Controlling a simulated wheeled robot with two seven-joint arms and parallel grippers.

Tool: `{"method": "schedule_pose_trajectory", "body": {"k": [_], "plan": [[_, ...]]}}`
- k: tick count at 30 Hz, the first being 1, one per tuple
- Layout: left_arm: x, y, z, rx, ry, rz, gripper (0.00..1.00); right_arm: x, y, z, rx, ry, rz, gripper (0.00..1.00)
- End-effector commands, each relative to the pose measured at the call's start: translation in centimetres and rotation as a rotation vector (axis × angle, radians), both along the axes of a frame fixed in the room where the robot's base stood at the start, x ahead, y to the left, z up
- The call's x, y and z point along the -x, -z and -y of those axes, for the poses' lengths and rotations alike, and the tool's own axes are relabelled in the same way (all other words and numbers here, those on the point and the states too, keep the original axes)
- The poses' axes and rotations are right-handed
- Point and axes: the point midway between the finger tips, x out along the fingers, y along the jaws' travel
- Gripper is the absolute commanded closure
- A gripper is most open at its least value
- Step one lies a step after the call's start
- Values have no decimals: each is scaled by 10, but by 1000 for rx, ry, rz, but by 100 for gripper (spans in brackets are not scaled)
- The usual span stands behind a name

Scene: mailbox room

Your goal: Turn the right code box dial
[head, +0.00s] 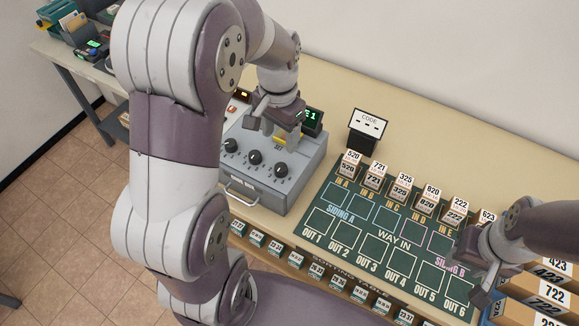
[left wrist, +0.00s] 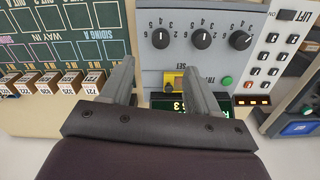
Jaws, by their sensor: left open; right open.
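The grey code box (head: 300,160) stands on the bench with a row of three black dials on its face. The right dial (head: 281,170) is nearest the green board; in the left wrist view, which is upside down, it is the leftmost dial (left wrist: 160,38). The middle dial (head: 255,157) and left dial (head: 231,145) sit beside it. My left gripper (left wrist: 158,72) is open and empty above the box, by the yellow SET part (left wrist: 174,80), apart from the dials. Its fingers partly cover the green display (head: 311,116). My right gripper (head: 482,268) is open at the right, over the board's edge.
A CODE card (head: 368,124) on a black stand is behind the green board (head: 375,240). Several numbered blocks (head: 400,188) line its back edge. Bench behind the card is clear. My left arm hides much of the left side.

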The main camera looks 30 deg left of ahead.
Motion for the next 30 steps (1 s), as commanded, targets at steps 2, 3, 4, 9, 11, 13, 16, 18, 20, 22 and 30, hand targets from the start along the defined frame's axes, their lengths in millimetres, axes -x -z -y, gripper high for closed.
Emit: {"method": "schedule_pose_trajectory", "body": {"k": [2, 3, 4, 9, 11, 13, 16, 18, 20, 22, 30], "plan": [[2, 18, 0, 1, -1, -8, 39, 0, -2, 0, 0, 0, 0, 57], [2, 28, 0, 1, -1, -9, 39, 0, -3, 0, 0, 0, 0, 57], [2, 37, 0, 1, -2, -8, 39, 0, -4, 0, 0, 0, 0, 57], [1, 79, 0, 1, -3, -5, 39, 0, -7, 0, 0, 0, 0, 57], [2, 90, 0, 1, -3, -5, 39, 0, -8, 0, 0, 0, 0, 57], [1, 101, 0, 0, -3, -3, 39, 0, -8, 0, 0, 0, 0, 57], [1, 110, 0, 0, -3, -2, 39, 0, -9, 0, 0, 0, 0, 57], [1, 113, 0, 0, -4, -1, 39, 0, -9, 0, 0, 0, 0, 57], [1, 113, 0, 0, -4, 0, 39, 0, -8, 0, 0, 0, 0, 57], [1, 113, 0, 0, -4, 0, 39, 0, -8, 0, 0, 0, 0, 57], [1, 113, 0, 0, -4, 0, 95, 0, -8, 0, 0, 0, 0, 57]]}}
